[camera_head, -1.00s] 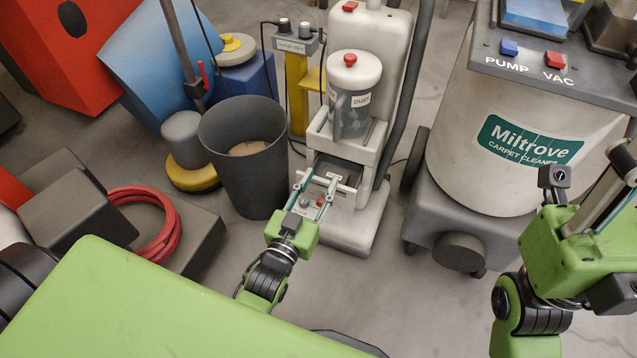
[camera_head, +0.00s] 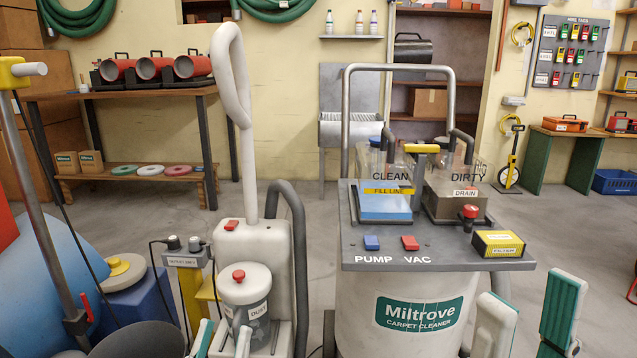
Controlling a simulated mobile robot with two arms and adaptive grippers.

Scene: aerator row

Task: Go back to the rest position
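My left gripper (camera_head: 222,341) shows only as two fingertips at the bottom edge, in front of the white upright vacuum (camera_head: 250,252). The tips stand apart with nothing seen held between them. My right gripper (camera_head: 527,322) is at the bottom right, beside the Miltrove carpet cleaner (camera_head: 365,315). Its two pale green-edged fingers are upright, wide apart and empty. The lower parts of both grippers and arms are cut off by the frame.
The carpet cleaner carries a yellow filter box (camera_head: 498,243) on its deck. A dark bin (camera_head: 140,338) and a yellow-and-grey outlet post (camera_head: 187,285) stand at the left. A bench (camera_head: 130,96) with red cylinders stands behind. Floor is clear at the right.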

